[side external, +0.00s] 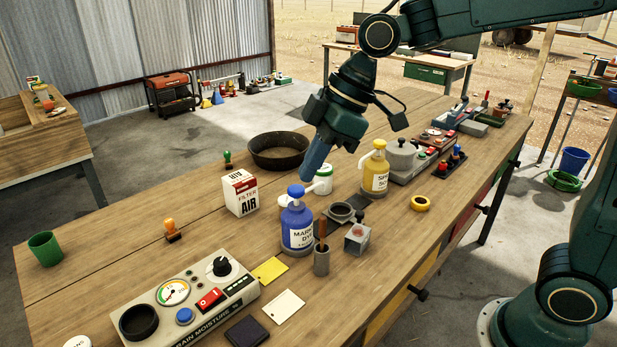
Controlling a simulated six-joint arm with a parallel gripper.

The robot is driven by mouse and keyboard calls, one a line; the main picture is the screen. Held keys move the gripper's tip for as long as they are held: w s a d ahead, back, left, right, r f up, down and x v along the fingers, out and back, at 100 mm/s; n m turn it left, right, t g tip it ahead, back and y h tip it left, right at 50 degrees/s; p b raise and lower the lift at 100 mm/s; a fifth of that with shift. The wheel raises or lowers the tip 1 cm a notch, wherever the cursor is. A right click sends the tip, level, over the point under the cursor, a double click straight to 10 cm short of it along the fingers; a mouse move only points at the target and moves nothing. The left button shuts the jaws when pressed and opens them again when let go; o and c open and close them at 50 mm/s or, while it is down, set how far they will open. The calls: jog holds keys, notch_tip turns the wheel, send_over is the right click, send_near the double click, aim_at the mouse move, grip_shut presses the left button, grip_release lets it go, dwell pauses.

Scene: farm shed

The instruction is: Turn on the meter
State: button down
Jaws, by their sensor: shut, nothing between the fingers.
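The meter (185,305) is a pale grey box lettered "…RAIN MOISTURE" at the front left of the bench. Its top carries a round dial (173,292), a blue button (185,316), a red rocker switch (209,299), a black knob (221,267) and a black round cup (139,321). I cannot tell the rocker's position. My gripper (307,177) points down over the middle of the bench, behind the blue pump bottle and well to the right of the meter. It is shut and empty; its tips are small here.
Yellow (269,271) and cream (284,305) tags lie beside the meter. The wooden bench (110,245) is mostly clear behind the meter.

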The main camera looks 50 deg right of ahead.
jog(key=w+a+f+n+g+y, duration=0.2)
jog(key=w+a+f+n+g, duration=0.1)
jog(key=w+a+f+n, duration=0.4)
jog(key=shift+w+a+f+y, duration=0.3)
jog(key=shift+w+a+f, duration=0.45)
jog(key=shift+a, duration=0.85)
send_over(211, 297)
jog(key=d, duration=0.2)
jog(key=f, duration=0.8)
jog(key=shift+a, duration=0.25)
notch_tip(211, 297, down, 3)
jog(key=shift+d+r, duration=0.1)
jog(key=shift+d, duration=0.05)
jog(key=shift+d+f, duration=0.15)
jog(key=shift+f, duration=0.5)
